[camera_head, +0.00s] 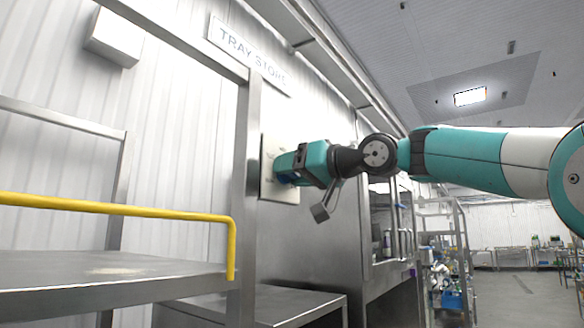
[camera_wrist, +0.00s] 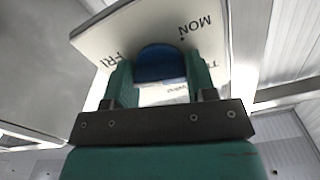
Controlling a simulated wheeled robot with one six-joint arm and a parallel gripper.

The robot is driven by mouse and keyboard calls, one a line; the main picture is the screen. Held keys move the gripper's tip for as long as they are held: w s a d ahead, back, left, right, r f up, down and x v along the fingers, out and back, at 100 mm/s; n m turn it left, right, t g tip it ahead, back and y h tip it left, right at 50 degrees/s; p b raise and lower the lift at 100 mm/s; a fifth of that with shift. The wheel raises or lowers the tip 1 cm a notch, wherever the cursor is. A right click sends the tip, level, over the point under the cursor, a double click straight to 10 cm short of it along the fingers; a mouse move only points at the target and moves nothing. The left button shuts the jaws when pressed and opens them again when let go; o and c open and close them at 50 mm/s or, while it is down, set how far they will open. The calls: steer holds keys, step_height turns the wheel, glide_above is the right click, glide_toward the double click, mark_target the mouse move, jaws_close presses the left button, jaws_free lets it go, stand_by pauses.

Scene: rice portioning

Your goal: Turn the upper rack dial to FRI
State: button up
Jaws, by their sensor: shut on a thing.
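The dial plate (camera_wrist: 115,28) is a pale panel that fills the upper middle of the wrist view. MON and FRI print shows on it, along with other words partly hidden behind my gripper. It also shows in the head view (camera_head: 282,193), upright beside the steel rack post. The blue dial knob (camera_wrist: 160,63) sits between the two teal fingers of my gripper (camera_wrist: 160,80), which are shut on it. In the head view my gripper (camera_head: 288,178) reaches the plate from the right and hides the knob's face. I cannot tell which day the knob points to.
A steel rack with a yellow rail (camera_head: 120,207) and shelf (camera_head: 100,272) stands at the left. A lower steel shelf (camera_head: 275,303) is below the plate. A steel cabinet (camera_head: 335,240) stands behind my wrist. The aisle floor at the right is open.

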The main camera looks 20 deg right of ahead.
steer(key=shift+f+m+p, duration=0.1)
steer(key=shift+m+p, duration=0.25)
steer(key=shift+m, duration=1.25)
steer(key=o, duration=0.9)
steer(key=shift+o, duration=0.2)
steer(key=b+v, duration=0.2)
steer(key=v, duration=1.5)
steer(key=shift+s+b, duration=0.15)
steer(key=shift+b, duration=0.15)
steer(key=shift+d, duration=0.1)
